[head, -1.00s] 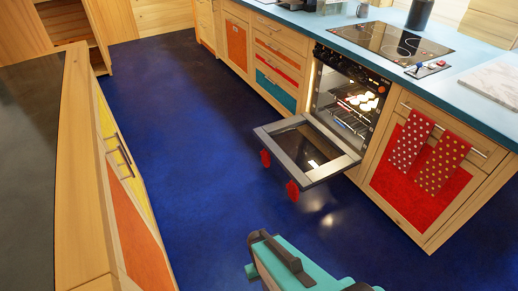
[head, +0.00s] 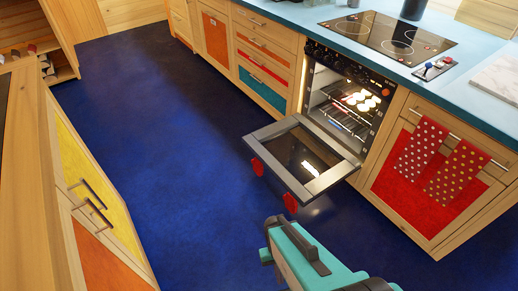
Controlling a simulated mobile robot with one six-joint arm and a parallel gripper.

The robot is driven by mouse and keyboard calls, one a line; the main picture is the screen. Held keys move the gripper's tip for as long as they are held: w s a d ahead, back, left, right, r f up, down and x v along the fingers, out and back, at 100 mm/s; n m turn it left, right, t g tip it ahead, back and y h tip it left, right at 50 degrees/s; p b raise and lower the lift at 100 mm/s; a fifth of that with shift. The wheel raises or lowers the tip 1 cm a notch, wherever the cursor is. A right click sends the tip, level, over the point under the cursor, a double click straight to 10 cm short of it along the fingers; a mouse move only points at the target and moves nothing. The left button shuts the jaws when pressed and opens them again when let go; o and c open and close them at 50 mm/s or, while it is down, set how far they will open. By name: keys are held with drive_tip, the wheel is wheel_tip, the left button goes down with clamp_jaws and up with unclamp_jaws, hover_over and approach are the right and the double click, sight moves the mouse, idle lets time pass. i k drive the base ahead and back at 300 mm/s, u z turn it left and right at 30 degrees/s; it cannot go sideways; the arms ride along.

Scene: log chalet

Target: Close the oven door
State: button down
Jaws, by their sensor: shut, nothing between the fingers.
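The oven (head: 343,95) is built into the counter at the right of the head view. Its door (head: 297,158) is open, folded down and out over the floor, with its dark glass facing up. Two red parts (head: 290,203) show at the door's outer edge. Inside the lit oven, several pale round items (head: 358,97) lie on a rack (head: 345,118). A teal and dark part of my arm (head: 310,262) is at the bottom of the view, in front of the door and apart from it in the picture. No gripper fingers show.
Red dotted towels (head: 420,147) hang on the cabinet right of the oven. A cooktop (head: 388,35) is set in the blue counter above. A wooden cabinet with yellow and orange fronts (head: 85,170) stands at left. Blue floor (head: 170,140) between is clear.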

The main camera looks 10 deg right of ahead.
sight(306, 194)
drive_tip(key=u, duration=0.25)
drive_tip(key=i, duration=1.05)
drive_tip(key=u, duration=0.55)
